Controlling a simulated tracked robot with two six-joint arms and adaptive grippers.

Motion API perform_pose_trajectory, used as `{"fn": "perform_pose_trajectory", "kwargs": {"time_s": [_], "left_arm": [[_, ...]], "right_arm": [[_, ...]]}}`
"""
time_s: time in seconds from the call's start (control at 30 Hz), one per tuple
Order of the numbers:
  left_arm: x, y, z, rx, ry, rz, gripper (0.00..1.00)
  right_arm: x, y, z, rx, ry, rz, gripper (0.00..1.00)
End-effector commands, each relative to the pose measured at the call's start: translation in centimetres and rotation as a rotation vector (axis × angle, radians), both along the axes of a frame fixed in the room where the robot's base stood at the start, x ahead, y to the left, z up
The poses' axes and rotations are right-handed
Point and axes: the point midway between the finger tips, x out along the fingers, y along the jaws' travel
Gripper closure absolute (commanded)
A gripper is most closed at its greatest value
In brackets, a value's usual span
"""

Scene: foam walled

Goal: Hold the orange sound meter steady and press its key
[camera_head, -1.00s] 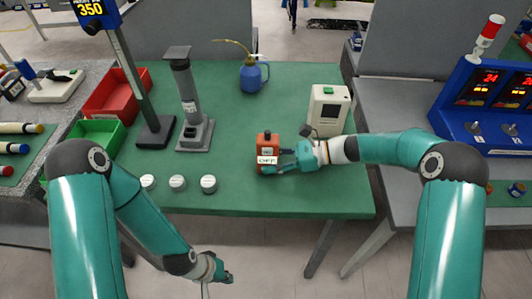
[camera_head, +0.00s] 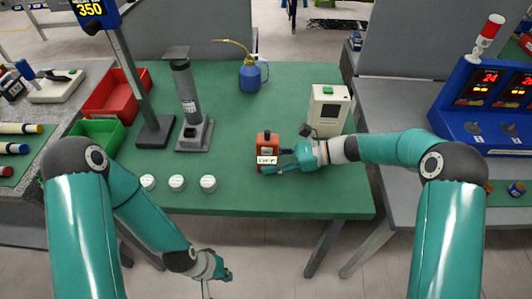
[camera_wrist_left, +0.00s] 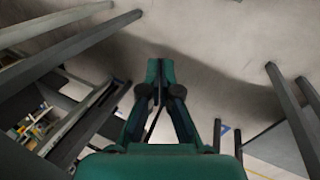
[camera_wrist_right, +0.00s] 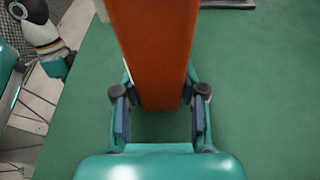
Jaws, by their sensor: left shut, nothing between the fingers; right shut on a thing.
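The orange sound meter (camera_head: 267,141) stands upright on the green table, with a small display and a white label on its front. My right gripper (camera_head: 281,160) is shut on it from the right side. In the right wrist view the orange body of the meter (camera_wrist_right: 158,50) lies between the two fingers. The key cannot be made out. My left gripper (camera_head: 226,276) is shut and empty, low in front of the table's front edge. Its closed fingers also show in the left wrist view (camera_wrist_left: 159,72), over bare floor.
Several white round pucks (camera_head: 177,182) lie left of the meter. A white device with a green button (camera_head: 328,108) stands behind it on the right. A grey column stand (camera_head: 188,105), a blue oil can (camera_head: 250,76) and a red bin (camera_head: 115,95) are further back. The table's front middle (camera_head: 285,200) is clear.

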Motion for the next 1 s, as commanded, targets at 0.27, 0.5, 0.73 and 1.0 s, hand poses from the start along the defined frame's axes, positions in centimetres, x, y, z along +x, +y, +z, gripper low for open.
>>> {"fn": "perform_pose_trajectory", "kwargs": {"time_s": [0.27, 0.5, 0.73, 1.0], "left_arm": [[4.4, -1.2, 6.9, 0.0, 0.018, 0.171, 1.0], [6.9, -6.2, 16.3, -0.158, 0.037, 0.342, 1.0], [9.4, -10.9, 23.1, -0.226, -0.166, 0.483, 1.0], [10.0, -11.5, 28.1, -0.16, -0.442, 0.65, 1.0]], "right_arm": [[0.0, 0.0, 0.0, -0.001, 0.0, -0.001, 0.78], [0.0, 0.0, 0.0, -0.001, 0.0, -0.001, 0.78], [0.0, 0.0, 0.0, -0.001, 0.0, -0.001, 0.78], [0.0, 0.0, 0.0, 0.0, 0.0, -0.001, 0.78]]}}
